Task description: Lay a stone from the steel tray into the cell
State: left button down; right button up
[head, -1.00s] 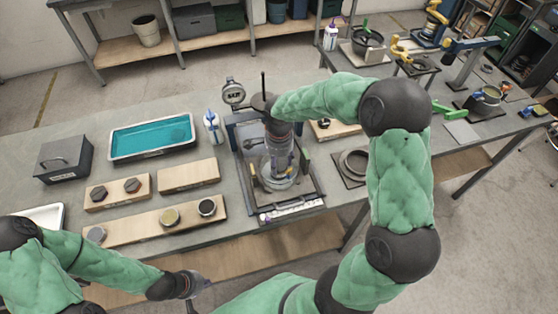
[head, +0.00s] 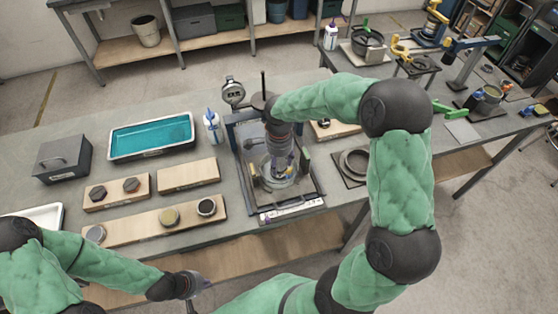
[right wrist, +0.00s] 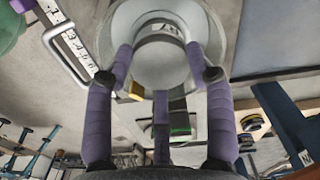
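My right gripper (head: 282,172) points down into the clear round cell (head: 293,183), which stands in a dark frame on the bench. In the right wrist view its purple fingers (right wrist: 160,62) lie around a pale grey disc with a dark mark (right wrist: 160,60), inside the cell's pale ring (right wrist: 210,22). I cannot tell whether the fingertips grip the disc or only surround it, or whether it is a stone. A pale tray, possibly the steel tray (head: 52,212), shows at the left edge, partly hidden by my left arm. My left gripper (head: 197,283) is at the front edge, its fingers unclear.
A teal-filled tray (head: 150,136), a dark grey box (head: 63,156) and a white bottle (head: 212,125) stand behind wooden boards (head: 188,175) bearing several small pieces. A dial gauge (head: 233,92) stands behind the cell frame. A dark ring (head: 354,163) lies to its right.

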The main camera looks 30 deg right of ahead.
jog(key=o, duration=0.4)
